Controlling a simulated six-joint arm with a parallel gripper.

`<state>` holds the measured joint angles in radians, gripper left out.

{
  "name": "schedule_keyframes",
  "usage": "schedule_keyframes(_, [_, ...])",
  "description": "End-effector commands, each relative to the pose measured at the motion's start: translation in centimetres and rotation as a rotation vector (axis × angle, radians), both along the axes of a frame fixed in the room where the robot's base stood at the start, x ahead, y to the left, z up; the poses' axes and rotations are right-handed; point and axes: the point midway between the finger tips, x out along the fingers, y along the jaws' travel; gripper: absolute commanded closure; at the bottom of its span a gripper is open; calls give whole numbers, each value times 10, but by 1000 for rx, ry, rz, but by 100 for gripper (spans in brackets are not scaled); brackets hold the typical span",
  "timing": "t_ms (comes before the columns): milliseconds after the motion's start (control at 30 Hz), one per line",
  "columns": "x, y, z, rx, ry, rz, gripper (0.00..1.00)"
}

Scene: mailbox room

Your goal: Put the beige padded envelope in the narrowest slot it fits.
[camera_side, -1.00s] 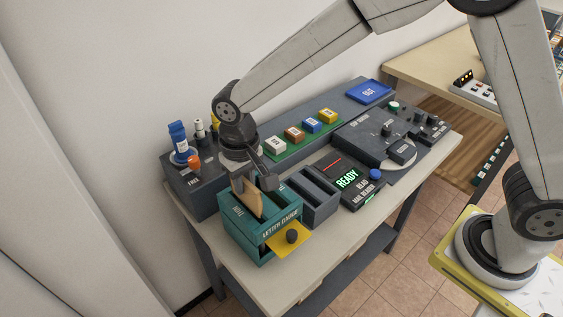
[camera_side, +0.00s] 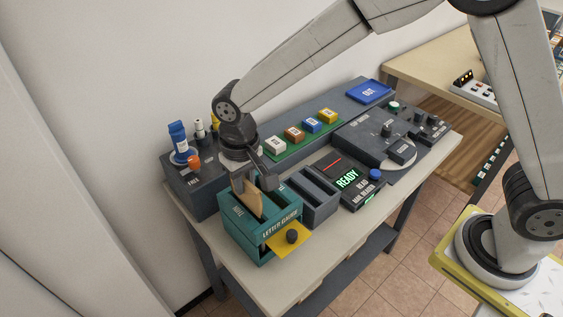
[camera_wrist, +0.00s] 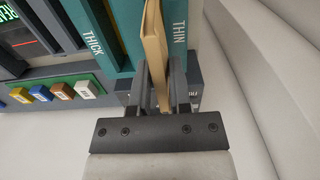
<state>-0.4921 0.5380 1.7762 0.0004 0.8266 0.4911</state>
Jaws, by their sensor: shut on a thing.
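The beige padded envelope (camera_side: 252,199) is held on edge between the fingers of my gripper (camera_side: 254,180), with its lower end at the top of the teal letter gauge (camera_side: 250,238). In the wrist view, my gripper (camera_wrist: 163,92) is shut on the envelope (camera_wrist: 154,42). The envelope stands beside the panel marked THIN (camera_wrist: 180,30), and the panel marked THICK (camera_wrist: 90,40) is to its left. I cannot tell how deep its lower edge sits in a slot. A yellow plate with a dark knob (camera_side: 290,238) is on the gauge's front.
A grey slotted block (camera_side: 316,200) stands right of the gauge. A console reading READY (camera_side: 347,179), a row of coloured blocks (camera_side: 311,125) and a blue OUT tray (camera_side: 368,91) are farther back. The table's front edge is bare.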

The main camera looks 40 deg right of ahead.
Motion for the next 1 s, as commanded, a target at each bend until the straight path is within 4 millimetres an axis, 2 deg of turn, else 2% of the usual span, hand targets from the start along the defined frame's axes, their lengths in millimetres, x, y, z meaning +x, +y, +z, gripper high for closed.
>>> schedule_keyframes(1000, [0, 0, -20, 0, 0, 0, 100])
